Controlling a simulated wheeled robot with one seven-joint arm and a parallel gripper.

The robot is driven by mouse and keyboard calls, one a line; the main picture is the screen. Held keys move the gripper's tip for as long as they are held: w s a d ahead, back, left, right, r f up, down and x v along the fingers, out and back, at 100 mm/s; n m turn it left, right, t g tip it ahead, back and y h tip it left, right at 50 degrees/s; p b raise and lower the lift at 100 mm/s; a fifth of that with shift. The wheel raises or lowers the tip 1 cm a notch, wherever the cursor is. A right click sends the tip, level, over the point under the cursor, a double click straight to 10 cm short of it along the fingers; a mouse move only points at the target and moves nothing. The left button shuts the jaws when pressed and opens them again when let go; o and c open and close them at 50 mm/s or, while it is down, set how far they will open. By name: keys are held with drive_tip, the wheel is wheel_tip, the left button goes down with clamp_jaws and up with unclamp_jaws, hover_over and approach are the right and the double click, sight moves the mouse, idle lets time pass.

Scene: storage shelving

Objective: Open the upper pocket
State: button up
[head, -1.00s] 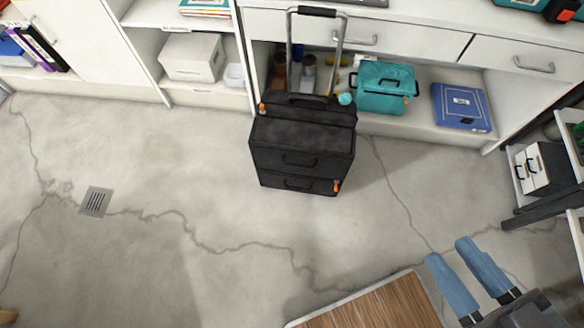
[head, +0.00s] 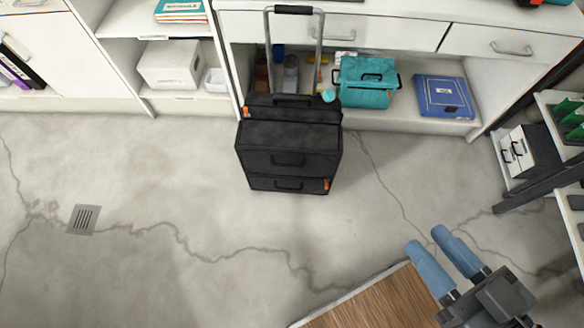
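A black rolling case (head: 289,146) stands upright on the concrete floor in front of the white cabinets. Its silver pull handle with a black grip (head: 293,10) is extended upward. The case has stacked sections, with dark handles on its front and top and small orange pulls at the upper left and lower right. The upper section looks closed. My gripper (head: 432,246), with two blue fingers, is at the lower right, well apart from the case. The fingers are spread with a gap between them and nothing in it.
A wooden surface (head: 372,303) lies at the bottom, beside my gripper. A teal bag (head: 366,92) and a blue box (head: 444,95) sit on the low shelf behind the case. A dark-framed rack (head: 545,195) stands at the right. The floor left of the case is clear, with a drain (head: 82,219).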

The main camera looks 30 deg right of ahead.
drive_tip(key=w+f+m+b, duration=0.2)
drive_tip(key=w+f, duration=0.1)
drive_tip(key=f, duration=0.5)
drive_tip(key=w+f+m+b, duration=0.3)
drive_tip(key=f, duration=0.5)
drive_tip(key=m+t+b, duration=0.1)
drive_tip(key=m+b, duration=1.1)
drive_tip(key=m, duration=0.1)
approach(291, 153)
wheel_tip(291, 153, down, 3)
drive_tip(key=s+a, duration=0.2)
drive_tip(key=w+f+b, duration=0.1)
drive_tip(key=w, duration=0.6)
drive_tip(key=shift+w, duration=0.25)
drive_tip(key=shift+f, duration=0.1)
clamp_jaws()
